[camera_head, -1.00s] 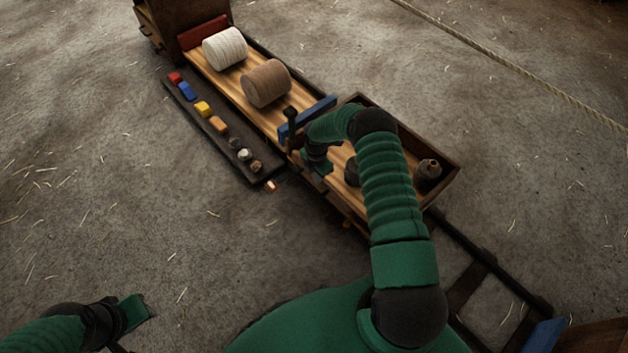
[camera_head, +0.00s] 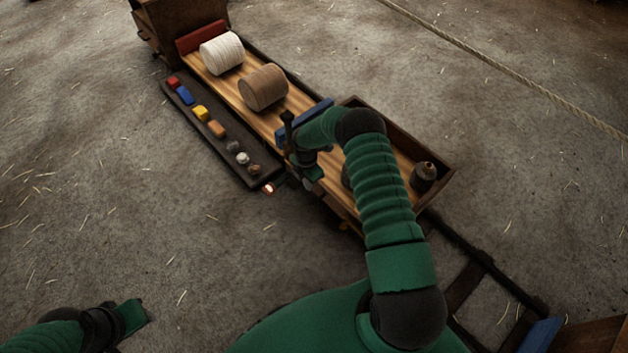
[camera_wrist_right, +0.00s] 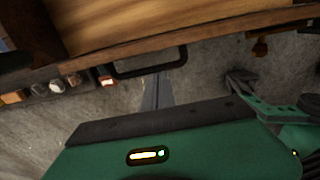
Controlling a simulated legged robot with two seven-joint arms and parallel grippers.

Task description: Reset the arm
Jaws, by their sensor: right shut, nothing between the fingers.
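My right arm reaches from the bottom right of the head view over the wooden cart (camera_head: 252,111). Its gripper (camera_head: 308,172) is at the cart's near side, by the end of the dark strip, partly hidden by its own wrist. In the right wrist view the fingers (camera_wrist_right: 158,92) are together with nothing between them, over the floor beside the cart's edge (camera_wrist_right: 200,45). My left gripper (camera_head: 132,316) is at the bottom left of the head view, over bare floor; its jaw opening does not show clearly.
A white spool (camera_head: 222,53) and a brown spool (camera_head: 263,87) lie on the cart. A dark strip (camera_head: 232,168) along the near side holds coloured blocks and small lumps. A rope (camera_head: 500,67) crosses behind. Floor at left is clear.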

